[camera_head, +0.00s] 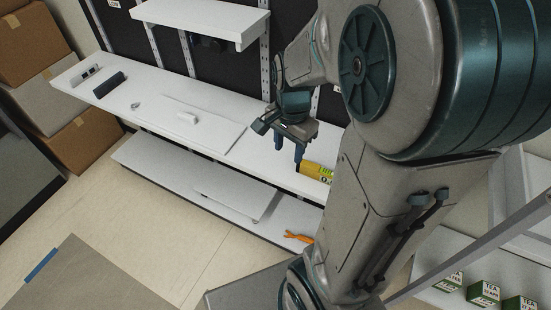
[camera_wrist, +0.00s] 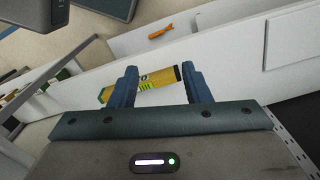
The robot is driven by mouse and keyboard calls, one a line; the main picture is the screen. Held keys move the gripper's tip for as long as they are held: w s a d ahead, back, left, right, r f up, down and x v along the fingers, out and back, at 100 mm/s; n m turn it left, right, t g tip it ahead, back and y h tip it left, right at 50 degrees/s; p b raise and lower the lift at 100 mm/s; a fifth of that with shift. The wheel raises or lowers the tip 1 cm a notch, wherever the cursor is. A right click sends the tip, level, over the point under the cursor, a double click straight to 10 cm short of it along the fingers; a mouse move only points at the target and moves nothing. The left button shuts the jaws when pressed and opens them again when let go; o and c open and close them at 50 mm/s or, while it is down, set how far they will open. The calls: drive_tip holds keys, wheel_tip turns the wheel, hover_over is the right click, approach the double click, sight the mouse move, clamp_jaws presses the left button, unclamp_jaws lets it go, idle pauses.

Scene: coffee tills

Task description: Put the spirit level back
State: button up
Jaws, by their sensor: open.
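I cannot pick out a spirit level with certainty. A yellow cylinder-like item (camera_head: 316,172) with a dark and green label lies on the long white shelf, partly hidden by my arm in the head view. It also shows in the wrist view (camera_wrist: 157,79), lying across beyond the fingers. My gripper (camera_head: 288,155) is open and empty, its fingers pointing down just left of the yellow item. In the wrist view my gripper (camera_wrist: 159,70) has its fingertips overlapping the yellow item's outline; I cannot tell whether they touch it.
An orange tool (camera_head: 298,237) lies on the lower shelf. Cardboard boxes (camera_head: 85,138) stand at left, tea boxes (camera_head: 484,293) at lower right. Open floor lies in front.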

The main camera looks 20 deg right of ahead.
drive_tip(key=s+a+r+n+t, duration=0.2)
drive_tip(key=s+a+r+n, duration=0.4)
drive_tip(key=n, duration=0.6)
drive_tip(key=shift+s+a+r+n+t, duration=0.3)
drive_tip(key=shift+s+a+t, duration=0.1)
drive_tip(key=shift+s, duration=0.35)
